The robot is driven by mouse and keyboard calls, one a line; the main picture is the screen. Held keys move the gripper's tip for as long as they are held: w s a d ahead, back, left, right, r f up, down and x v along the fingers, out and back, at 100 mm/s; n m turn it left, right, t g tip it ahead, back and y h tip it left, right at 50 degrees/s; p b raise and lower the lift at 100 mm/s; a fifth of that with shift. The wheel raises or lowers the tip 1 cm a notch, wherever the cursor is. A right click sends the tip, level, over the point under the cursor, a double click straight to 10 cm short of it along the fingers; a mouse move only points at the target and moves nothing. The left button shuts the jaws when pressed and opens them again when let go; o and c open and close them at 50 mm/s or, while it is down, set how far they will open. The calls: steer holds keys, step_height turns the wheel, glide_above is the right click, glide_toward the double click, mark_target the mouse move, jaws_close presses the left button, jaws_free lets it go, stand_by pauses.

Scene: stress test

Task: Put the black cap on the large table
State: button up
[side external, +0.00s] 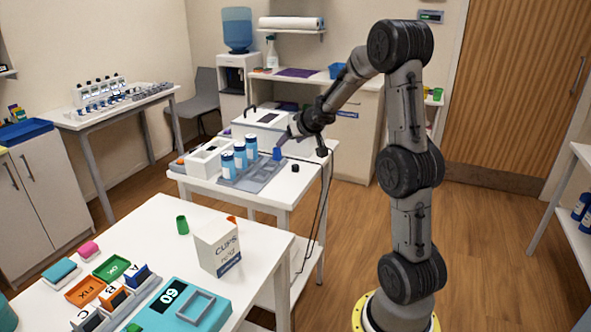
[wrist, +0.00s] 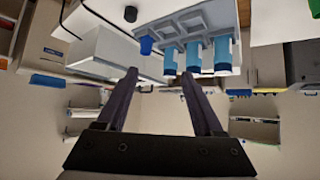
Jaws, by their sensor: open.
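The black cap (side external: 295,168) stands on the right part of the smaller white table (side external: 268,195), clear of the grey rack. In the wrist view the black cap (wrist: 130,14) shows at the top edge, left of the rack. My gripper (side external: 283,139) is above this table, up and slightly left of the cap. Its two fingers (wrist: 158,74) are apart with nothing between them. A larger-looking white table (side external: 150,225) stands in the foreground, probably the large table; it holds a CUPS box and coloured pieces.
A grey rack (side external: 262,179) with several blue-labelled bottles (side external: 240,155) and a blue cap (side external: 277,154) stands beside the black cap. A white box machine (side external: 265,122) is behind. The CUPS box (side external: 217,247) and green cup (side external: 182,225) occupy the foreground table; its back left is bare.

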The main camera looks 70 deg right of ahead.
mark_target(296, 166)
steer(key=s+d+f+m+g, duration=0.1)
steer(key=s+d+f, duration=0.3)
steer(key=d, duration=0.1)
steer(key=x, duration=1.3)
steer(key=shift+a+f, duration=0.2)
steer(key=shift+f, duration=0.45)
jaws_close()
